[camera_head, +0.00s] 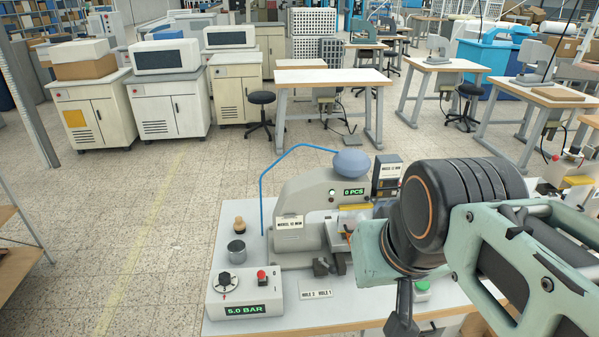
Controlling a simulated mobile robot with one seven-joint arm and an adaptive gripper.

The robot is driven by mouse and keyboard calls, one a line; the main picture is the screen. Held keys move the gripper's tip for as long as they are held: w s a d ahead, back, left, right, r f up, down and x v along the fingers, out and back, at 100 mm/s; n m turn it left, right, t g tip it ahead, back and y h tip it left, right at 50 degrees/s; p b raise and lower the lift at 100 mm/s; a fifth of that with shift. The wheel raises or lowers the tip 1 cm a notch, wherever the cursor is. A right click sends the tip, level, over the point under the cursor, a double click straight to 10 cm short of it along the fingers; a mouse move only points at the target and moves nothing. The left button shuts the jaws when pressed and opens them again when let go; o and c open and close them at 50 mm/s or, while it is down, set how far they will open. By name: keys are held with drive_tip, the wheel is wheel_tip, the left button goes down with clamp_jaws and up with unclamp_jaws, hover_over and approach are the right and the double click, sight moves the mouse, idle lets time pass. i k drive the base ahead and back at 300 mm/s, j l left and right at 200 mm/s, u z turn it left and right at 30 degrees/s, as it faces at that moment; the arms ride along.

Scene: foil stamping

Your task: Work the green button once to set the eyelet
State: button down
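The green button (422,287) sits on a pale box near the front right of the white table. It is partly hidden by my arm. My gripper (403,325) hangs just left of the button, pointing down, and looks apart from it. Only its dark narrow side shows, so I cannot tell whether the fingers are open or shut. The eyelet machine (308,193) stands behind and to the left, with a display (354,191) reading "0 PCS". Its working area is partly hidden by my arm, and I cannot make out an eyelet.
A control box (222,304) with a dial, a red button (261,277) and a "5.0 BAR" display stands at the table's front left. A grey cylinder (236,251) and a wooden-topped stamp (239,225) stand behind it. A hole label (316,290) lies left of my gripper.

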sight(424, 286)
drive_tip(key=z, duration=0.8)
drive_tip(key=k+z, duration=0.15)
